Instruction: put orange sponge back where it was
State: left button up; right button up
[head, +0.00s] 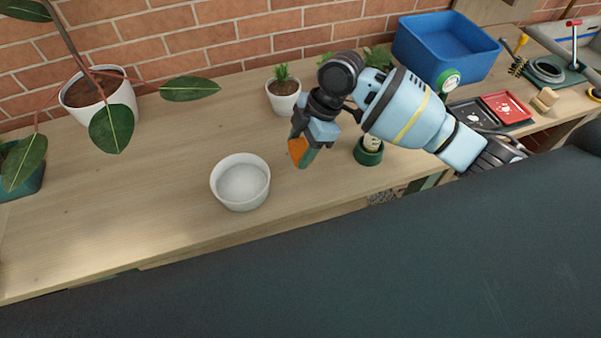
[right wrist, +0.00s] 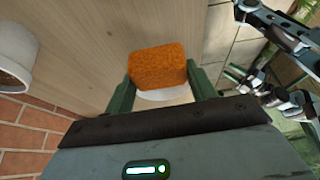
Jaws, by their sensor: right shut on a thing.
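The orange sponge (right wrist: 158,68) is held between the two green fingers of my right gripper (right wrist: 160,95), as the right wrist view shows. In the head view the sponge (head: 297,150) shows as an orange patch at the fingers of the right gripper (head: 302,150), above the wooden table and to the right of the white bowl (head: 240,182). In the wrist view, a white rounded thing shows partly behind the sponge. I cannot tell whether the sponge touches the table.
A small potted plant (head: 284,94) stands behind the right gripper. A dark green round holder (head: 368,152) is just right of it. A blue bin (head: 446,46) and a red tray (head: 507,106) are at the right.

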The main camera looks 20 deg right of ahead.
notch_tip(320, 180, down, 9)
jog(key=shift+r, duration=0.1)
dwell(0.6)
jog(key=o, duration=1.1)
jog(key=shift+d+r, duration=0.1)
jog(key=shift+r, duration=0.25)
jog(key=v, duration=1.1)
jog(key=shift+d+r, duration=0.1)
jog(key=shift+r, duration=0.05)
